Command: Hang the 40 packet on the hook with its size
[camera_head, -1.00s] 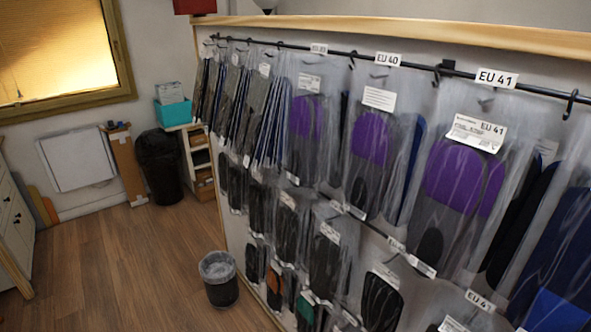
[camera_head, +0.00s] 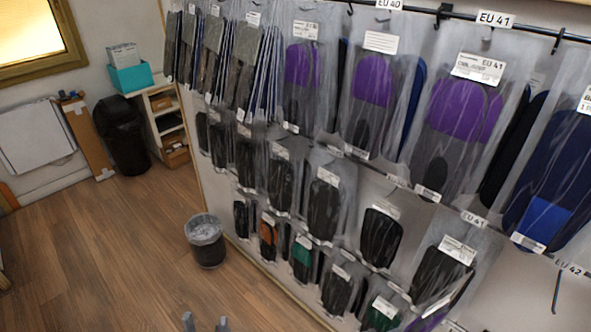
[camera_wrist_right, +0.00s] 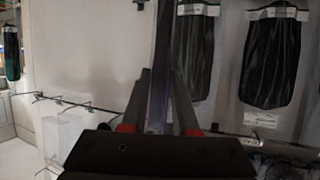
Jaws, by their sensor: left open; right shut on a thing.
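My right gripper (camera_wrist_right: 162,76) is shut on a thin clear packet (camera_wrist_right: 158,108), seen edge-on between the fingers in the right wrist view. I cannot read its size, and this arm is not in the head view. My left gripper (camera_head: 205,323) is open and empty at the bottom edge of the head view, above the floor. The EU 40 label (camera_head: 390,4) is on the top rail, cut by the frame edge. A packet with purple and grey insoles (camera_head: 374,85) hangs below it. The EU 41 label (camera_head: 496,19) is to its right, above another purple packet (camera_head: 455,112).
Rows of hanging packets fill the wall rack. A lower EU 42 label (camera_head: 568,267) is at the right. In the wrist view, dark insole packets (camera_wrist_right: 271,58) hang right, and bare hooks (camera_wrist_right: 62,102) stick out left. A grey bin (camera_head: 205,240) stands on the open wooden floor.

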